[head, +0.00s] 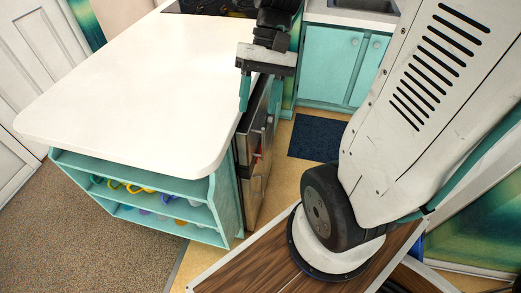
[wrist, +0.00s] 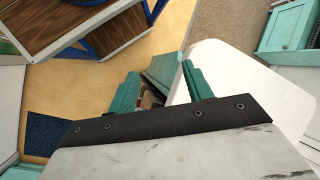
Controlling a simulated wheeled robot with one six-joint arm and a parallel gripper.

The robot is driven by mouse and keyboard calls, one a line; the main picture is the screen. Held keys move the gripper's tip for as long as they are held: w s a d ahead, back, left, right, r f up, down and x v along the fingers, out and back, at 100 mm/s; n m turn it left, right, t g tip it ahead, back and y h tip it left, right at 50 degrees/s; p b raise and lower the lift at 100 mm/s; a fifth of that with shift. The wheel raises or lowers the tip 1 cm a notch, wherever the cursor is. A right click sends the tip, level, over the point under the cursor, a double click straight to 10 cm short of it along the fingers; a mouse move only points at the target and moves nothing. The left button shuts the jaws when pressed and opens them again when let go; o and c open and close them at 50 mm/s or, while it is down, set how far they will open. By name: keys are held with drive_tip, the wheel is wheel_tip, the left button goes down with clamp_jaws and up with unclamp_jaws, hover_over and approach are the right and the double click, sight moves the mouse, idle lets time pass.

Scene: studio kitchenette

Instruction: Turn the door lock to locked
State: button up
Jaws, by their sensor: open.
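A white panelled door (head: 38,45) stands at the upper left of the head view, beyond the counter. No door lock can be made out in either view. My gripper (head: 258,92) hangs near the right edge of the white counter, far from that door. In the wrist view my gripper (wrist: 160,85) shows two teal fingers spread apart, with nothing held between them.
The white countertop (head: 140,85) is bare, above teal shelves (head: 145,193) holding several colourful items. A steel appliance (head: 252,170) fronts the aisle. Teal cabinets (head: 330,62) and a dark blue mat (head: 315,138) lie beyond. Brown carpet (head: 90,240) is clear at left.

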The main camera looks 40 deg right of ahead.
drive_tip(key=w+d+f+m+y, duration=0.4)
drive_tip(key=w+d+f+y, duration=0.1)
drive_tip(key=f, duration=0.4)
drive_tip(key=d+f+m+t, duration=0.4)
drive_tip(key=f+m+t, duration=0.15)
drive_tip(key=f, duration=0.45)
drive_tip(key=d+f+m+t+y, duration=0.1)
drive_tip(key=d+f+m+t, duration=0.4)
drive_tip(key=f, duration=0.6)
drive_tip(key=d+f+m+t, duration=0.4)
drive_tip(key=f+t, duration=0.2)
drive_tip(key=f, duration=0.4)
drive_tip(key=x, duration=0.7)
drive_tip(key=shift+w+a+f, duration=0.2)
drive_tip(key=shift+w+f, duration=0.1)
drive_tip(key=shift+w, duration=0.05)
drive_tip(key=shift+t, duration=0.25)
